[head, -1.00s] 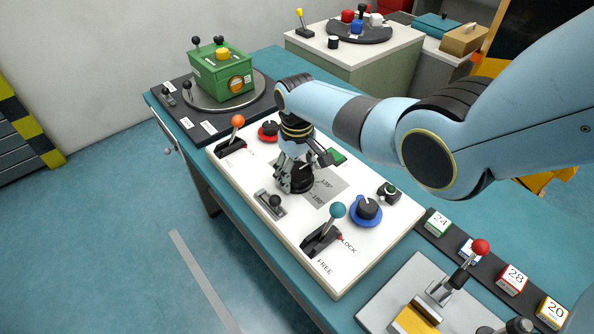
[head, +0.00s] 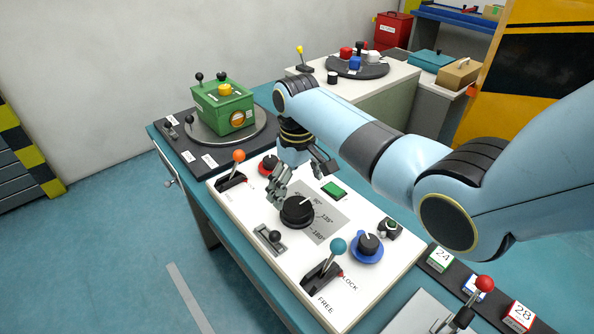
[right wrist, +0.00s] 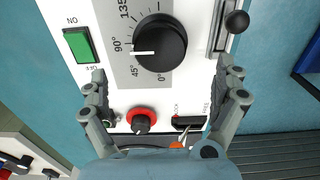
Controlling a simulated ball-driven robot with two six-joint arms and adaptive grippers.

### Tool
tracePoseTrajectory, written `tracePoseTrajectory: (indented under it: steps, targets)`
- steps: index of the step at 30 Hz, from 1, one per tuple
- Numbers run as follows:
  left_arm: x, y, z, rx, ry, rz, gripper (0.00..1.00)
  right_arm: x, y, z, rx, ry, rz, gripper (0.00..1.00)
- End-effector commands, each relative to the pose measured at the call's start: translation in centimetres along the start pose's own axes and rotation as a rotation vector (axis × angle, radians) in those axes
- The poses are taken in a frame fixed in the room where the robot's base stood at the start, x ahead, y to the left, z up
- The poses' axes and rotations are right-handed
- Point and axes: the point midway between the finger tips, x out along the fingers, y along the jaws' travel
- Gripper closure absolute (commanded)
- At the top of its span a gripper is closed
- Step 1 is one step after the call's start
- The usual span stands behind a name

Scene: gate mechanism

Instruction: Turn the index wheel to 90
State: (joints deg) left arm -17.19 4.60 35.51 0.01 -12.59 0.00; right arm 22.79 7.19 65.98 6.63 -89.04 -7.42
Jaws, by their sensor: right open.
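The index wheel (head: 297,213) is a black round knob on the white panel (head: 235,204), beside a grey scale plate with degree marks. In the right wrist view the wheel (right wrist: 162,40) has a white pointer line aimed left, at or slightly to the 45° side of the 90° label. My right gripper (head: 301,178) is open and empty, off the wheel and just behind it in the head view. Its spread fingers (right wrist: 162,72) frame the lower part of the scale in the right wrist view. My left gripper is not in view.
Around the wheel stand a black-knobbed slider (head: 272,238), a teal-ball lever (head: 337,246), a blue dial (head: 367,247), a green button (head: 334,189), a red-based knob (head: 268,165) and an orange-ball lever (head: 239,156). A green box (head: 222,106) sits on a turntable behind.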

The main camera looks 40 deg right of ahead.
Motion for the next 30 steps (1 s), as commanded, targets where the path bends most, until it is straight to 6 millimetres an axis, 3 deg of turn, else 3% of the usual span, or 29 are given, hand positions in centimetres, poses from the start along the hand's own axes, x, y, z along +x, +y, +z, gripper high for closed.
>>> tracePoseTrajectory:
  steps: [3, 9, 30]
  targets:
    - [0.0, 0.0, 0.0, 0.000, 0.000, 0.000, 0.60, -2.4, 0.0, -0.1, 0.000, 0.004, 0.001, 0.02]
    - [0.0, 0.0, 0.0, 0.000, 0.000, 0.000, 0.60, -4.5, 0.0, 0.0, 0.000, 0.001, 0.000, 0.02]
    - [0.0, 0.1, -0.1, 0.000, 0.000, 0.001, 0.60, -4.7, 0.0, 0.0, 0.000, 0.000, 0.000, 0.02]
